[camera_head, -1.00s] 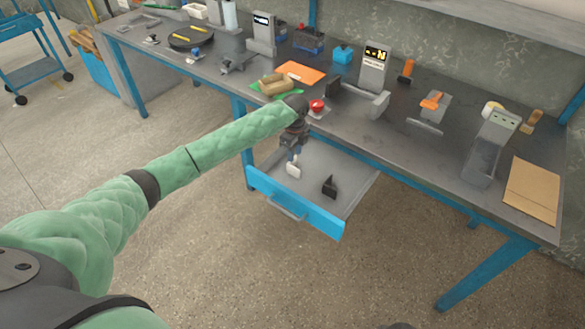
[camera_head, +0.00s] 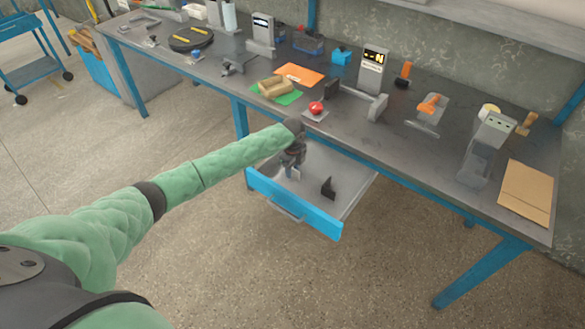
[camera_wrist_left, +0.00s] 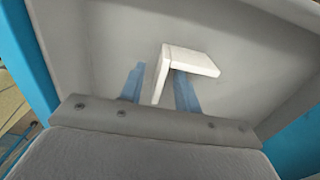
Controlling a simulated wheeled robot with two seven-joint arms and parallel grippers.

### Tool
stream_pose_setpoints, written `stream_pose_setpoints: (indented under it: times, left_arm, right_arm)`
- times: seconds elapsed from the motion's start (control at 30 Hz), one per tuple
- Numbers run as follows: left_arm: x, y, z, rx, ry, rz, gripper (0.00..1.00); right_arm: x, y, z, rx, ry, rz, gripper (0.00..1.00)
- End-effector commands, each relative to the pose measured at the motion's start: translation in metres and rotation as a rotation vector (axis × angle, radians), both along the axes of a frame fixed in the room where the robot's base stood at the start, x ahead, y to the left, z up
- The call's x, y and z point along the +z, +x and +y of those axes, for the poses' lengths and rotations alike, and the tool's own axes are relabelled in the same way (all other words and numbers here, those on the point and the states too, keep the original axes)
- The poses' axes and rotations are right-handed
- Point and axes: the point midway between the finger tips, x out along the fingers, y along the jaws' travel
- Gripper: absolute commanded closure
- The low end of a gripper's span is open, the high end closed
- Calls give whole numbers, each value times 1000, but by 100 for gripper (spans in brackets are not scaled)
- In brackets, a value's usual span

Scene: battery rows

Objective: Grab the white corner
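The white corner (camera_wrist_left: 185,60) is an L-shaped piece in the open drawer. In the left wrist view one leg comes down between my two bluish fingers and the other reaches right, across the right fingertip. My left gripper (camera_wrist_left: 160,78) is open, with a gap visible on the left side of the leg. I cannot tell whether the right finger touches it. In the head view my left gripper (camera_head: 291,170) is low inside the drawer and largely hides the white corner. My right gripper is not in view.
The blue-fronted drawer (camera_head: 292,207) is pulled out under the workbench (camera_head: 400,148). A black corner piece (camera_head: 328,188) lies in it, right of my gripper. A red button (camera_head: 316,107) and an orange sheet (camera_head: 300,74) are on the bench above.

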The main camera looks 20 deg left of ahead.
Motion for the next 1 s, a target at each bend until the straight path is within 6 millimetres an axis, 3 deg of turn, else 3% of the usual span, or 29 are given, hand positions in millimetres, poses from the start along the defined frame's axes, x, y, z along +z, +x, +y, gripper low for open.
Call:
stream_pose_setpoints:
  times: [0.27, 0.43, 0.93, 1.0]
  left_arm:
    - [-2, 0, 0, -1, 0, 0, 67]
    - [-2, 0, 0, -1, 0, -1, 100]
    - [5, 1, 0, -1, -1, -3, 100]
    - [12, 1, 0, -1, 0, -3, 100]
  right_arm:
    - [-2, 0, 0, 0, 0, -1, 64]
    - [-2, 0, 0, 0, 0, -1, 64]
    - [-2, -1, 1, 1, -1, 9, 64]
    - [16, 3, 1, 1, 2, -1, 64]
